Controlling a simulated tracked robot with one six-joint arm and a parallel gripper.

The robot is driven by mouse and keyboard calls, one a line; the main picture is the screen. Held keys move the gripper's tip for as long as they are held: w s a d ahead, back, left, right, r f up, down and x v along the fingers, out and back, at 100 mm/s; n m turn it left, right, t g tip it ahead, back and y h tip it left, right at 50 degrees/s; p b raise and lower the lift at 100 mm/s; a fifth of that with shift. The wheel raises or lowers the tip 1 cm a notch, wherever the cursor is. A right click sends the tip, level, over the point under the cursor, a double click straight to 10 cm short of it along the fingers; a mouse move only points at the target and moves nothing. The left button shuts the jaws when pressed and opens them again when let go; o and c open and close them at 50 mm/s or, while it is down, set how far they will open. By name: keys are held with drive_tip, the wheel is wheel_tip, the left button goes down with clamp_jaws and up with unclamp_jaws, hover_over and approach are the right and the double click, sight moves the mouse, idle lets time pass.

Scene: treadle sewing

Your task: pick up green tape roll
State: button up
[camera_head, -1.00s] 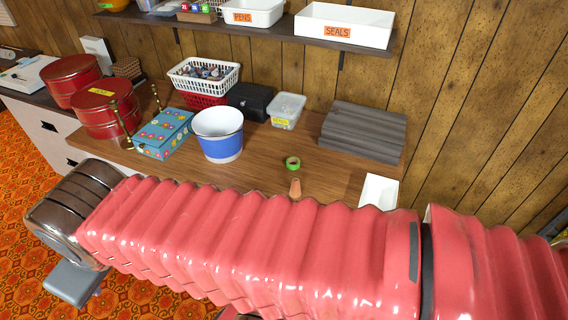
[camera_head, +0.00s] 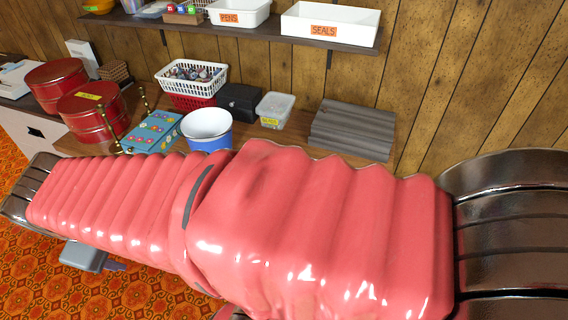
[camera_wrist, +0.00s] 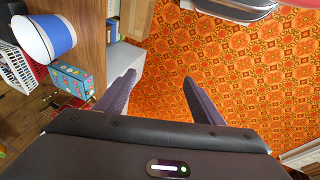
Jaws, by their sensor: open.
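The green tape roll is not visible in either current view. In the head view my red-sleeved arm covers the part of the wooden table where it lay. My gripper (camera_wrist: 158,77) shows in the wrist view, open, with nothing between its two dark fingers. It is over the orange patterned floor (camera_wrist: 225,60), beside the table edge. The wooden table (camera_wrist: 91,30) is at the left of the wrist view.
A shelf with bins (camera_head: 329,24) hangs above.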

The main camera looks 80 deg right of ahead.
drive_tip(key=s+d+f+n+g+h, duration=0.1)
drive_tip(key=d+f+n+g+h, duration=0.2)
drive_tip(key=d, duration=1)
drive_tip(key=s+d+f+n+g+h, duration=0.15)
drive_tip(key=d+f+g, duration=0.3)
drive_tip(key=d, duration=0.75)
drive_tip(key=s+d+f+n+h, duration=0.1)
drive_tip(key=s+d+f+n, duration=0.1)
drive_tip(key=d+f, duration=0.2)
drive_tip(key=s+d+f+n+g+h, duration=0.1)
drive_tip(key=s+d+f+n, duration=0.1)
drive_tip(key=d+f, duration=0.3)
drive_tip(key=s+d+f+n+g+h, duration=0.1)
drive_tip(key=d+f, duration=0.3)
drive_tip(key=d, duration=0.4)
drive_tip(key=shift+s+d+f+n+h, duration=0.2)
drive_tip(key=shift+s+f+n+h, duration=0.3)
drive_tip(key=shift+n, duration=0.35)
drive_tip(key=shift+s+d, duration=0.1)
drive_tip(key=shift+s, duration=0.05)
drive_tip(key=x, duration=0.8)
drive_tip(key=shift+s+d, duration=0.1)
drive_tip(key=shift+d, duration=0.05)
drive_tip(key=shift+x, duration=2.6)
drive_tip(key=shift+s, duration=0.1)
